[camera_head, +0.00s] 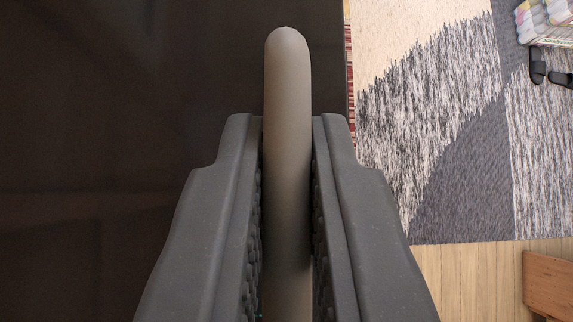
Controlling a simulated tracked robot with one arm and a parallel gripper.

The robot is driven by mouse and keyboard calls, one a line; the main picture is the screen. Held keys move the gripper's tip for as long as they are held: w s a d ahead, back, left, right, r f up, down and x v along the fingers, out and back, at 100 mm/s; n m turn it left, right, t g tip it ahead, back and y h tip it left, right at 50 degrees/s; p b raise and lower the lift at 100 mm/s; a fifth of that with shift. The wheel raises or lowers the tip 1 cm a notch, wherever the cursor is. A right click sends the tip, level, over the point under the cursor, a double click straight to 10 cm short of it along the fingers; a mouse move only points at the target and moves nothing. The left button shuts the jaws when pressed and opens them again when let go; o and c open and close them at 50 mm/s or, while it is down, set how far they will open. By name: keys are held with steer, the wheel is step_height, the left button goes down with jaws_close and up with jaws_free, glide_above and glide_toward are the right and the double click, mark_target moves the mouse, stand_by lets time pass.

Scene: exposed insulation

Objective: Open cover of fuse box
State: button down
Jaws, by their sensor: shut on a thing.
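My gripper (288,130) points up the picture at the centre, its two dark grey fingers on either side of a rounded grey-brown bar (287,70). The gripper is shut on this bar, which looks like a handle. The bar's rounded end sticks out past the fingertips. A large dark, flat panel (120,90) fills the left side behind the gripper and may be the fuse box cover. Its right edge runs just right of the bar.
A patterned grey and cream rug (450,130) lies on a wooden floor (465,280) at the right. A white basket (545,25) with coloured contents and dark slippers (538,65) are at the upper right. A brown wooden piece (548,283) is at the lower right.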

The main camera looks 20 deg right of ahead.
steer(key=shift+r, duration=0.15)
steer(key=c, duration=1.5)
jaws_free()
steer(key=shift+a, duration=0.1)
steer(key=d+b+v, duration=0.1)
steer(key=b+v, duration=0.1)
steer(key=v, duration=1.1)
steer(key=shift+s+a+r+b, duration=0.2)
steer(key=shift+s+a+b, duration=0.1)
steer(key=shift+a, duration=0.15)
